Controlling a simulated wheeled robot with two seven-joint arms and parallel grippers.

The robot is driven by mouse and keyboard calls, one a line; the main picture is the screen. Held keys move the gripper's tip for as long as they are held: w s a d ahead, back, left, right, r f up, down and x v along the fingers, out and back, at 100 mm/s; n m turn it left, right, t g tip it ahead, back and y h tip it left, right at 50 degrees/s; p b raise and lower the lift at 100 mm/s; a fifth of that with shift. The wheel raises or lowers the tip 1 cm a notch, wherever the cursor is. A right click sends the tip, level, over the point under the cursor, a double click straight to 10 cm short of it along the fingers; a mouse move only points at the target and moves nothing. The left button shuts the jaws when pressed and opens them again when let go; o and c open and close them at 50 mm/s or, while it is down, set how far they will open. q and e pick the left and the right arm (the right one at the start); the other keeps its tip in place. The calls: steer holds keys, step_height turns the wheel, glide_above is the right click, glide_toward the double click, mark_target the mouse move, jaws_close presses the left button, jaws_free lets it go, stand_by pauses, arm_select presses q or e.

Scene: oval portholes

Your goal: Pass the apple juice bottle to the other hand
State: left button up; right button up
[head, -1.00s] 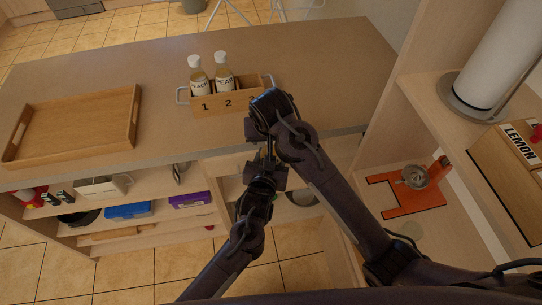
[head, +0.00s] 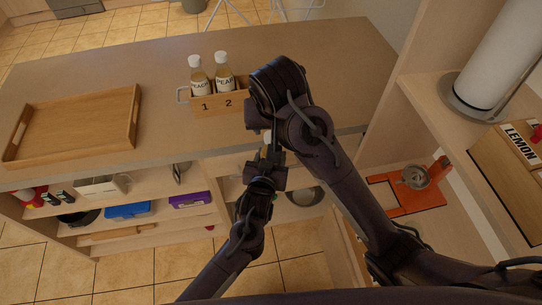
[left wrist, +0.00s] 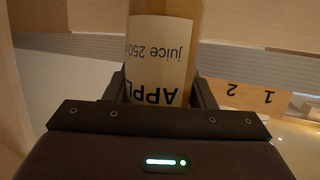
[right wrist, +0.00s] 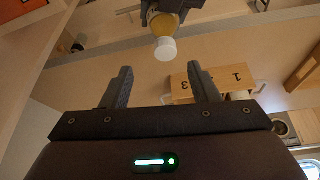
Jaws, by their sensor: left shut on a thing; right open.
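The apple juice bottle (left wrist: 163,55), with a cream label reading "APPL… juice 250", is between the fingers of my left gripper (left wrist: 163,92), which is shut on it. In the head view my left gripper (head: 268,160) is in front of the counter edge, and the arms mostly hide the bottle. In the right wrist view the bottle's white cap (right wrist: 165,48) points toward my right gripper (right wrist: 160,85). My right gripper is open and empty, its fingers spread, with the cap beyond the gap between them and apart from both.
A wooden crate (head: 207,105) marked 1 and 2 holds the peach bottle (head: 199,77) and pear bottle (head: 223,73) on the counter (head: 165,75). A wooden tray (head: 133,137) lies left. Right stand shelves with a paper roll (head: 503,60) and an orange board (head: 405,204).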

steer(key=w+d+f+m+h, duration=0.1)
steer(key=d+f+h, duration=0.1)
steer(key=d+f, duration=1.1)
steer(key=s+d+f+n+g+y, duration=0.1)
steer(key=s+f, duration=0.2)
steer(key=f, duration=1)
steer(key=s+d+f+n+g, duration=0.1)
steer(key=s+d+f, duration=0.15)
steer(key=f, duration=1.15)
steer(key=s+d+f+n+g, duration=0.1)
steer(key=s+f, duration=1.1)
steer(key=s, duration=0.1)
steer(key=s+f, duration=0.4)
steer(key=s, duration=0.6)
steer(key=s+f+n+y, duration=0.1)
steer(key=s+f, duration=0.3)
steer(key=s, duration=0.6)
steer(key=shift+s+d+g, duration=0.3)
steer(key=shift+s+d, duration=0.05)
steer(key=shift+d, duration=0.05)
